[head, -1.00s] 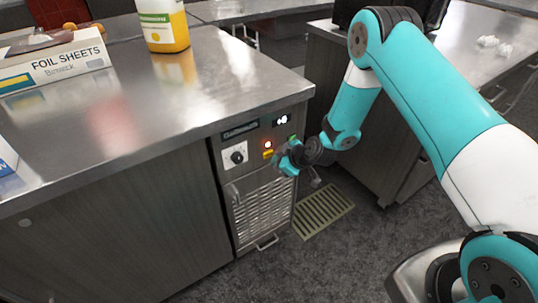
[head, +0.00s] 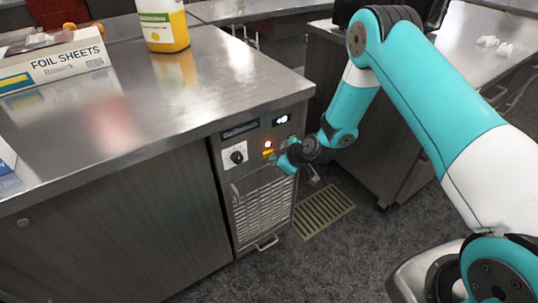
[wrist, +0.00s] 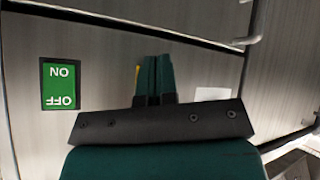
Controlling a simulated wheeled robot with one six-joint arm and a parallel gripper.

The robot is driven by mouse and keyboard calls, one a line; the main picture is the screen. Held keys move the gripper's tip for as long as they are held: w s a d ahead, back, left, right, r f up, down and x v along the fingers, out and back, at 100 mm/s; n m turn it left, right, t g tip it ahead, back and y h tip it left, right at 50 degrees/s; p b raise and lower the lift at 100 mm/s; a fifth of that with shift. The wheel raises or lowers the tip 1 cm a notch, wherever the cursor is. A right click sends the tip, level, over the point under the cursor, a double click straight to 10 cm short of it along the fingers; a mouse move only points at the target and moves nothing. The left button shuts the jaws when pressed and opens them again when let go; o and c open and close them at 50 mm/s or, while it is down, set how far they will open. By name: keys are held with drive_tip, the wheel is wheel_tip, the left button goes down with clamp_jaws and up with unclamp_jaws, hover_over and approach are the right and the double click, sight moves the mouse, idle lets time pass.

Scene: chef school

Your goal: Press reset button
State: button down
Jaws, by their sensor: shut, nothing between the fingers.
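The control panel (head: 247,147) is on the front of the metal unit under the counter. It carries a glowing red-orange light (head: 268,144), a yellow patch (head: 268,154) below it and a black dial (head: 236,157) on a white plate. I cannot tell for sure which part is the reset button. My gripper (head: 284,160) is shut and empty, close to the panel just right of the yellow patch. In the wrist view, my shut fingers (wrist: 153,78) point at the panel and hide part of it. A yellow sliver (wrist: 138,75) shows beside them. Contact cannot be told.
A green ON/OFF switch (wrist: 59,83) and a white label (wrist: 213,94) flank my fingers in the wrist view. Below the panel are a vented door (head: 263,208) and a floor grate (head: 322,210). A foil box (head: 55,65) and yellow bottle (head: 164,25) stand on the counter.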

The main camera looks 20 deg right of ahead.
drive_tip(key=shift+w+a, duration=0.1)
drive_tip(key=shift+w, duration=0.3)
idle(0.3)
drive_tip(key=shift+s+d, duration=0.25)
drive_tip(key=shift+s, duration=0.55)
drive_tip(key=shift+s, duration=0.1)
drive_tip(key=s, duration=0.1)
drive_tip(key=s+d, duration=0.1)
drive_tip(key=s, duration=0.2)
drive_tip(key=shift+s+d+b, duration=0.25)
drive_tip(key=shift+s+b, duration=0.05)
drive_tip(key=shift+b, duration=0.05)
idle(0.6)
